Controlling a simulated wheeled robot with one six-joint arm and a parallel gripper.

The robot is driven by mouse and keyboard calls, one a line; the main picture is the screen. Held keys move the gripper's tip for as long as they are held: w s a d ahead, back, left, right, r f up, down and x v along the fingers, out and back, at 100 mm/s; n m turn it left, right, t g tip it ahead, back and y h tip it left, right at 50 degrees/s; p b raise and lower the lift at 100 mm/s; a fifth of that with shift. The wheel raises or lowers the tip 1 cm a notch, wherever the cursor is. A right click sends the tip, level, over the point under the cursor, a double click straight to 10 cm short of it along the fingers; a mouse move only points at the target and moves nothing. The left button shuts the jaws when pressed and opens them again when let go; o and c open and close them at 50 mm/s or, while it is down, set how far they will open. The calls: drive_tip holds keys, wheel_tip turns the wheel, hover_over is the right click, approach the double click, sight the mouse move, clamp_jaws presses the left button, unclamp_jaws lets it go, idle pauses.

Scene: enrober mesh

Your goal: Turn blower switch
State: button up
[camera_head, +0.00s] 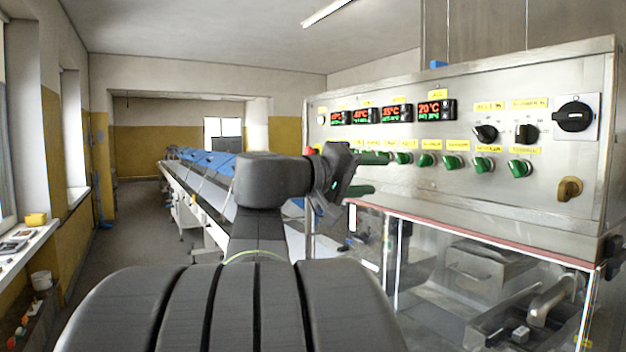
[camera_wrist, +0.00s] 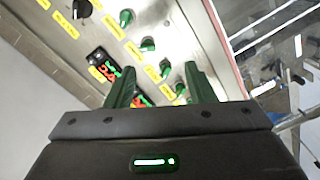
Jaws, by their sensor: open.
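The steel control panel (camera_head: 450,185) at the right carries a row of green knobs, including one (camera_head: 519,168) at the right end, and two black rotary switches, a left one (camera_head: 485,133) and a right one (camera_head: 527,133). Yellow labels sit above them; I cannot surely read which one says blower. My gripper (camera_head: 374,174) is open and empty in front of the panel's left part, its green fingers overlapping the leftmost knobs. In the wrist view, my gripper (camera_wrist: 160,77) points at the panel, with green knobs (camera_wrist: 148,44) beyond and between the fingers. I see no clear contact.
A larger black main switch (camera_head: 574,117) and a brass-coloured knob (camera_head: 569,189) are at the panel's right end. Lit displays (camera_head: 436,109) line the upper panel. A clear-sided machine housing (camera_head: 470,280) stands below. A long conveyor (camera_head: 205,185) runs behind; the left floor aisle is free.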

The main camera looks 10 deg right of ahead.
sight(421, 161)
drive_tip(key=shift+h, duration=0.3)
drive_tip(key=p+x, duration=0.1)
drive_tip(key=x, duration=0.3)
drive_tip(key=r+p+x, duration=0.1)
drive_tip(key=p+x, duration=0.1)
drive_tip(key=x, duration=0.3)
drive_tip(key=r+p+x, duration=0.1)
drive_tip(key=x, duration=0.3)
drive_tip(key=shift+w+d+r, duration=0.1)
drive_tip(key=shift+w+d, duration=0.05)
drive_tip(key=shift+w, duration=0.15)
drive_tip(key=c, duration=1)
